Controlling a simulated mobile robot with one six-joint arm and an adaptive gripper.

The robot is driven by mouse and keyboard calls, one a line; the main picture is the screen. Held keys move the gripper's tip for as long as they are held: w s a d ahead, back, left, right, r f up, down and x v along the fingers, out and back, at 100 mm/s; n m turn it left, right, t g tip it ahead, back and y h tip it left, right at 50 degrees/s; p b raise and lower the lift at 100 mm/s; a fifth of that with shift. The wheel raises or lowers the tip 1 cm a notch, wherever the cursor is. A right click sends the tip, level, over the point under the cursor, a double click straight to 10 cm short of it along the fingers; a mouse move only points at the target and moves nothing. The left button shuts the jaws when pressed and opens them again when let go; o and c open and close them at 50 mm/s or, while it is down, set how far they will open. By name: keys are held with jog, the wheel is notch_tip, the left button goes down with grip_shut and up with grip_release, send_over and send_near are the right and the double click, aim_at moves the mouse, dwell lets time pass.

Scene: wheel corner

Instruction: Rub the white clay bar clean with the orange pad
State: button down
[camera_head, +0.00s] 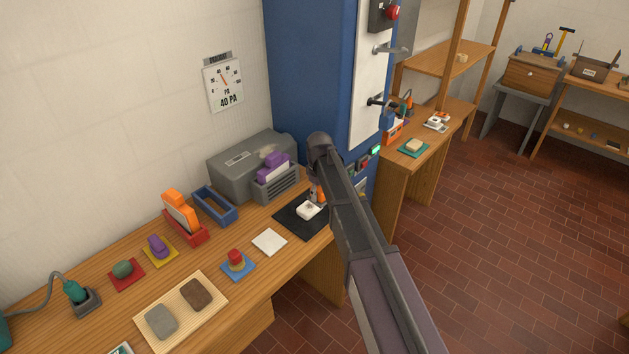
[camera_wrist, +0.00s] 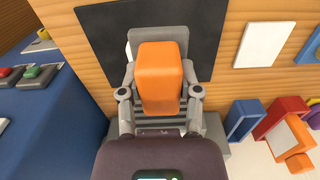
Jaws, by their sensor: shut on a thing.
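My gripper (camera_wrist: 160,95) is shut on an orange pad (camera_wrist: 161,72), with one finger on each side of it. In the head view the pad (camera_head: 316,192) is mostly hidden behind my arm. The white clay bar (camera_head: 308,211) lies on a black mat (camera_head: 290,215) at the right end of the bench. In the wrist view a pale edge of the bar (camera_wrist: 134,48) shows behind the pad, over the mat (camera_wrist: 95,30). The pad is at the bar; I cannot tell whether they touch. Most of the bar's face is hidden.
A white square tile (camera_head: 269,242) lies left of the mat. A red holder (camera_head: 198,236) with orange blocks, a blue frame (camera_head: 215,206) and a grey box (camera_head: 245,165) with a purple-topped rack stand behind. A blue cabinet (camera_head: 310,70) rises close beside the mat.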

jog(key=w, duration=0.1)
jog(key=w+a, duration=0.1)
jog(key=w+r, duration=0.1)
jog(key=shift+w+a, duration=0.2)
jog(key=shift+f, duration=0.1)
